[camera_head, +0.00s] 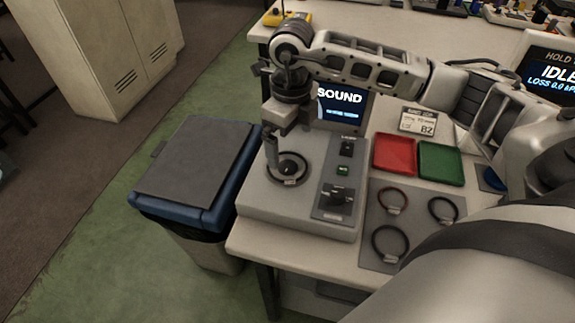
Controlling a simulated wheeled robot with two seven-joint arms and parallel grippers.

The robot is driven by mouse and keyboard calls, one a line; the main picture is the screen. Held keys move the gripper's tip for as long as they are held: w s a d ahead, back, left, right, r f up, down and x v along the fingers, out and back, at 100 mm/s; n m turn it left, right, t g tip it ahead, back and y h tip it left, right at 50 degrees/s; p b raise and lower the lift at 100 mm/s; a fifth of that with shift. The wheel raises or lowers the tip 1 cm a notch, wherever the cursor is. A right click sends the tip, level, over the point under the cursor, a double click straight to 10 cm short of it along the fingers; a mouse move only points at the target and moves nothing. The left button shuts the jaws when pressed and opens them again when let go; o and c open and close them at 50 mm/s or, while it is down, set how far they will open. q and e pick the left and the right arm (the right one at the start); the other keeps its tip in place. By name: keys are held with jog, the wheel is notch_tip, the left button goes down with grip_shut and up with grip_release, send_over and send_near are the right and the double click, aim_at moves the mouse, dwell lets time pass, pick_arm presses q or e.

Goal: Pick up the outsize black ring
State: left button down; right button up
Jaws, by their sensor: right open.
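Three rings with small pale tags lie on a grey mat (374,208) at the front right of the bench. The largest, a black ring (376,245), is nearest the front. A smaller brownish ring (381,196) lies behind it, and a smaller black ring (431,208) lies to the right. My right gripper (272,168) is open and points down over the round dark seat (288,168) of a grey test machine (290,217), left of the mat. Its fingers partly hide the seat; contact is unclear. It is apart from the rings. My left gripper is not in view.
A red tray (394,156) and a green tray (441,164) stand behind the mat. A label card (418,122) and a screen reading SOUND (340,103) are farther back. A lidded blue bin (195,170) stands left of the bench. My right arm crosses the right side.

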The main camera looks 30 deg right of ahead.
aim_at(288, 166)
jog(key=shift+w+a+f+p, duration=0.1)
jog(key=shift+f+p, duration=0.3)
jog(key=shift+f, duration=1.2)
jog(key=shift+w+a+f+p, duration=0.1)
jog(key=shift+f+p, duration=0.25)
jog(key=shift+f, duration=1.2)
jog(key=c, duration=1)
jog(key=shift+o, duration=0.2)
jog(key=shift+r, duration=0.15)
